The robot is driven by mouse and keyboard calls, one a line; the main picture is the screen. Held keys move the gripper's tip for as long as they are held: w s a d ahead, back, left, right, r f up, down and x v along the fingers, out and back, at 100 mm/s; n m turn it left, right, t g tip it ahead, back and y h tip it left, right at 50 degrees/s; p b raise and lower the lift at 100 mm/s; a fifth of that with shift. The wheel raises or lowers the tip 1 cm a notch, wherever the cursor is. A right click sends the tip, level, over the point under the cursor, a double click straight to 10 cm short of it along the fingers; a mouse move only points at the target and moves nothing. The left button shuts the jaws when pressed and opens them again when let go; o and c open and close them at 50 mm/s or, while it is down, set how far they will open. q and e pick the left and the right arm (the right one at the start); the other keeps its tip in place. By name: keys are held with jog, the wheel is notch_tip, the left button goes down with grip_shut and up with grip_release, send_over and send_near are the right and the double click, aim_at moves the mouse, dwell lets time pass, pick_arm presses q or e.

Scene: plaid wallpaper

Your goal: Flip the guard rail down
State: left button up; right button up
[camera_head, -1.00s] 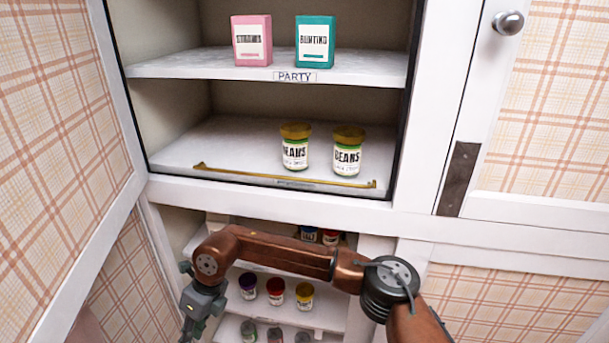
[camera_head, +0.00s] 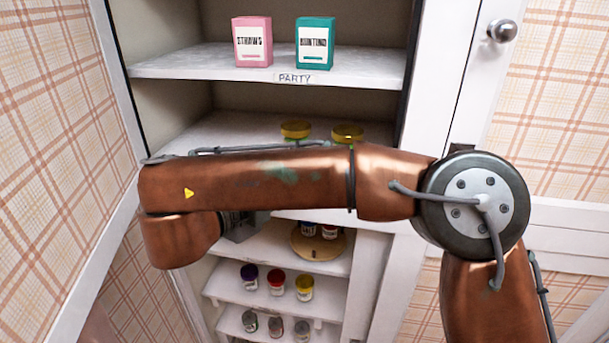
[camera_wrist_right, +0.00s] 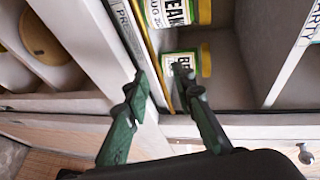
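The guard rail (camera_wrist_right: 157,72) is a thin brass bar along the front edge of the shelf with the beans jars. In the right wrist view it runs between the two fingers of my right gripper (camera_wrist_right: 161,74), which is open, with its tips close to the shelf edge. I cannot tell whether a finger touches the rail. In the head view my right arm covers the rail and most of the gripper. The two beans jars (camera_head: 296,130) (camera_head: 347,132) stand behind the rail, with only their gold lids showing there; their labels show in the wrist view (camera_wrist_right: 182,64). My left gripper is not in view.
A pink box (camera_head: 252,42) and a teal box (camera_head: 315,43) stand on the shelf above. Below, a round wooden board (camera_head: 318,246) carries jars, with more jars (camera_head: 276,282) on lower shelves. Open cabinet doors flank both sides, the right with a knob (camera_head: 505,30).

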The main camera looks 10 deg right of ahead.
jog(key=shift+p+x, duration=0.4)
jog(key=shift+x, duration=2.2)
jog(key=shift+c, duration=0.7)
grip_shut()
